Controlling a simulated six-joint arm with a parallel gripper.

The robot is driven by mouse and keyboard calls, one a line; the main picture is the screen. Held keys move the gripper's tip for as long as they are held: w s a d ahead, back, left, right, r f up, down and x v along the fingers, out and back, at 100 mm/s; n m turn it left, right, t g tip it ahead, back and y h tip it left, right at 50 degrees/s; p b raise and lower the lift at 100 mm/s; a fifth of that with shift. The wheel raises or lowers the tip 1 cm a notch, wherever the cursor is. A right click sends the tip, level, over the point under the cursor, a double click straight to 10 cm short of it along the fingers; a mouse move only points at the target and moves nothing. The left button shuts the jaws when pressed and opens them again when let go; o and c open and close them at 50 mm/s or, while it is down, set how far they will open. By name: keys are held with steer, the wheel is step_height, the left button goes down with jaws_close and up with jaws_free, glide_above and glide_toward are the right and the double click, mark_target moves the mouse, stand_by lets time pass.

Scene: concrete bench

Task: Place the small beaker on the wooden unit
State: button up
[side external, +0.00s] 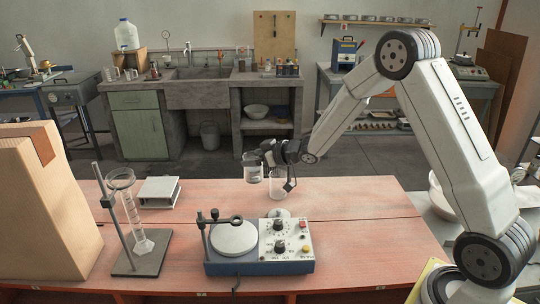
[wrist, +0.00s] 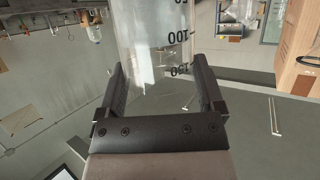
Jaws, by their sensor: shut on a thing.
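My gripper (side external: 262,158) is shut on a clear beaker (side external: 252,171), which it holds upright in the air above the far part of the wooden unit (side external: 350,207). The unit has a broad reddish top. In the wrist view, the beaker (wrist: 150,35) sits between the two dark fingers (wrist: 160,90), with black volume marks on its side. Another clear glass vessel (side external: 278,187) shows just right of and below the held beaker, partly behind my gripper. Whether it touches the unit's top is hard to tell.
A hotplate stirrer (side external: 258,250) stands at the front middle of the unit. To its left are a stand with a glass cylinder (side external: 135,220), a white box (side external: 159,190) and a large cardboard box (side external: 40,205). The right part of the top is mostly clear.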

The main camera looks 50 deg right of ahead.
steer(key=w+f, duration=0.4)
steer(key=f, duration=0.1)
steer(key=shift+d, duration=0.2)
steer(key=shift+w+f, duration=0.15)
steer(key=shift+f, duration=0.75)
steer(key=shift+w+f, duration=0.15)
steer(key=shift+f, duration=0.75)
steer(key=shift+f, duration=0.15)
steer(key=o, duration=1.1)
steer(key=shift+o, duration=0.2)
steer(key=shift+s, duration=0.1)
